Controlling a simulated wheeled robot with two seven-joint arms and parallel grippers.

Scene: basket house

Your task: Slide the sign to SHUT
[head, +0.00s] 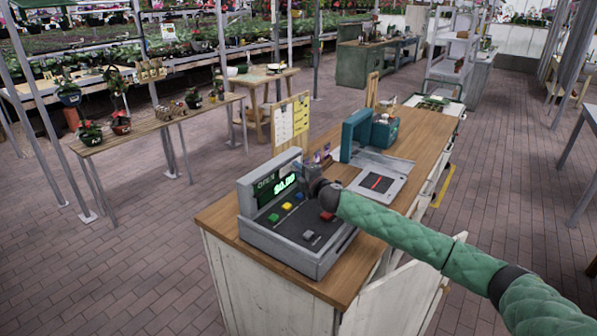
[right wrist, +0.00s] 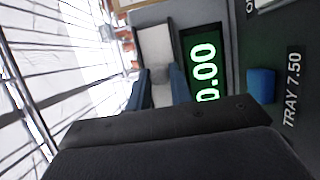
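The grey cash register (head: 290,240) stands on the near end of the wooden counter. Its upright dark display (head: 276,190) shows letters beginning "OPE" above a green "$0.00"; the green digits (right wrist: 205,72) also show in the right wrist view. My right gripper (head: 302,172) is at the display's right end. In the right wrist view its two blue fingers (right wrist: 160,88) are apart, with a small grey piece (right wrist: 160,74) between their tips. I cannot tell whether they touch it. No separate sign face reading SHUT is visible. My left gripper is not in view.
Coloured buttons (head: 287,206) sit on the register below the display.

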